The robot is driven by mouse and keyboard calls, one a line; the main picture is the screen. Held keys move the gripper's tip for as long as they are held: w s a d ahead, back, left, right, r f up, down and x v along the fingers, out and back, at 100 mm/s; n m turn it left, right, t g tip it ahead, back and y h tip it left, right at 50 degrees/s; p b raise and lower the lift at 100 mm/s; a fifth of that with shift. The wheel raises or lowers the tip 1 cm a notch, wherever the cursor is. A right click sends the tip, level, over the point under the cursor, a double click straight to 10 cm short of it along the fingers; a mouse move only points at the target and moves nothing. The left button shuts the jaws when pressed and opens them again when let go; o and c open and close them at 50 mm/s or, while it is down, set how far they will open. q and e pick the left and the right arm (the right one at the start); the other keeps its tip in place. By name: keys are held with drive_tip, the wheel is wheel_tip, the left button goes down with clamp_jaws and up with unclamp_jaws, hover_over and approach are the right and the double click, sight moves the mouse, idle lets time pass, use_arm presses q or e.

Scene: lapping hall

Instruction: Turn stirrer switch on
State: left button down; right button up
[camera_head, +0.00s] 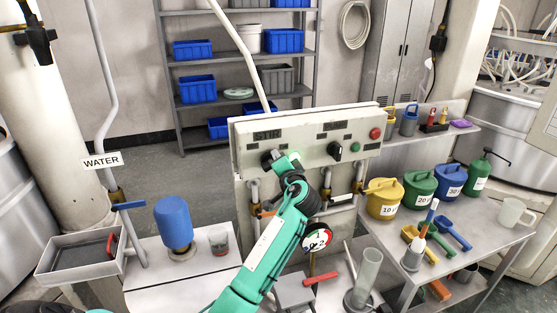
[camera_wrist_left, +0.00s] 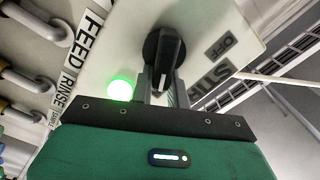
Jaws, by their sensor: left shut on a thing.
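The stirrer switch (camera_wrist_left: 164,52) is a black rotary knob on the pale control panel (camera_head: 310,125), near the STIR label (camera_head: 268,134). In the left wrist view the STIR label (camera_wrist_left: 212,82) and an OFF label (camera_wrist_left: 221,46) are beside it. My left gripper (camera_head: 275,160), on a teal arm from below, is at the knob. In the wrist view its two grey fingers (camera_wrist_left: 162,84) are shut on the knob's grip. A round green lamp (camera_wrist_left: 121,88) beside the knob glows brightly. In the head view my gripper partly hides the knob. My right gripper is out of view.
The panel also carries another black knob (camera_head: 334,151) and a red button (camera_head: 375,133). Pipes and valves sit below it. A blue bottle (camera_head: 174,222) stands on the left bench. Yellow, green and blue cans (camera_head: 385,198) stand on the right table.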

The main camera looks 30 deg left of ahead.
use_arm(q)
drive_tip(key=shift+f, duration=0.1)
drive_tip(key=c, duration=1.4)
unclamp_jaws()
drive_tip(key=shift+o, duration=0.2)
drive_tip(key=shift+d, duration=0.1)
drive_tip(key=shift+s+d, duration=0.15)
drive_tip(key=shift+d, duration=0.05)
drive_tip(key=b+v, duration=0.5)
drive_tip(key=v, duration=0.8)
drive_tip(key=shift+d, duration=0.1)
